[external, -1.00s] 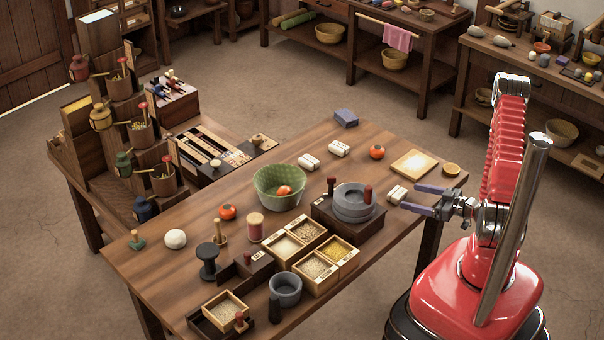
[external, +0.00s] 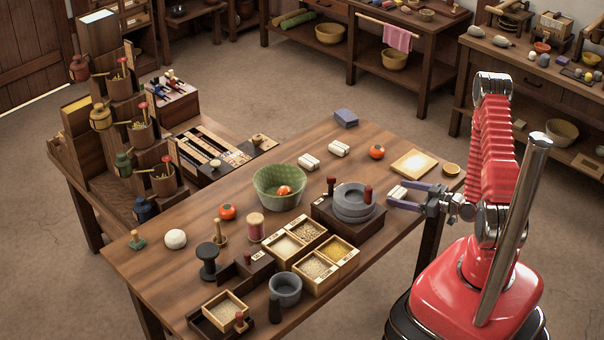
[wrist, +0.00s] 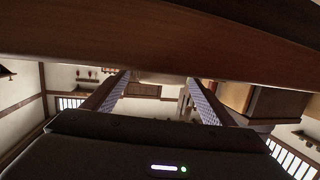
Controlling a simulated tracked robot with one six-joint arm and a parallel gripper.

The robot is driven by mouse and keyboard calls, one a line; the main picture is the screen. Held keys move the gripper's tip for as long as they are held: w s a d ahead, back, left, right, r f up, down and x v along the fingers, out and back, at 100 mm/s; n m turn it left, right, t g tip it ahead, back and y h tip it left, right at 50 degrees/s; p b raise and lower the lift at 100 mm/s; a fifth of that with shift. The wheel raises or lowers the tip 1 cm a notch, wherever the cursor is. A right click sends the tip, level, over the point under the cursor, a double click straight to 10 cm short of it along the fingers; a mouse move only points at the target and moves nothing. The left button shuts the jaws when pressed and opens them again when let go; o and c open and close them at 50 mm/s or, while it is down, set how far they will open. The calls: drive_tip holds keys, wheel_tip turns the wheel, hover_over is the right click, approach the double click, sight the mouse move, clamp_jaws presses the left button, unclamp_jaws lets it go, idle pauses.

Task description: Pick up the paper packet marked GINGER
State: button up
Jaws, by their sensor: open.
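Three small white paper packets lie on the wooden table (external: 195,262) in the external view. One packet (external: 398,191) is at the right edge, and two more, the left one (external: 309,161) and the right one (external: 339,149), lie farther back. Their markings are too small to read, so I cannot tell which says GINGER. My gripper (external: 404,195) is open, its purple fingers reaching around the right-edge packet, not closed on it. In the wrist view my gripper (wrist: 158,88) shows two spread fingers; a dark brown wooden band hides much of the space ahead.
A stone quern (external: 354,203) on a dark base stands just left of my gripper. A square board (external: 413,163), a small orange bowl (external: 451,170) and an orange-red fruit (external: 377,152) lie behind it. A green bowl (external: 266,192) stands mid-table.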

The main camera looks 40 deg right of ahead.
drive_tip(key=shift+c, duration=0.4)
drive_tip(key=c, duration=1.1)
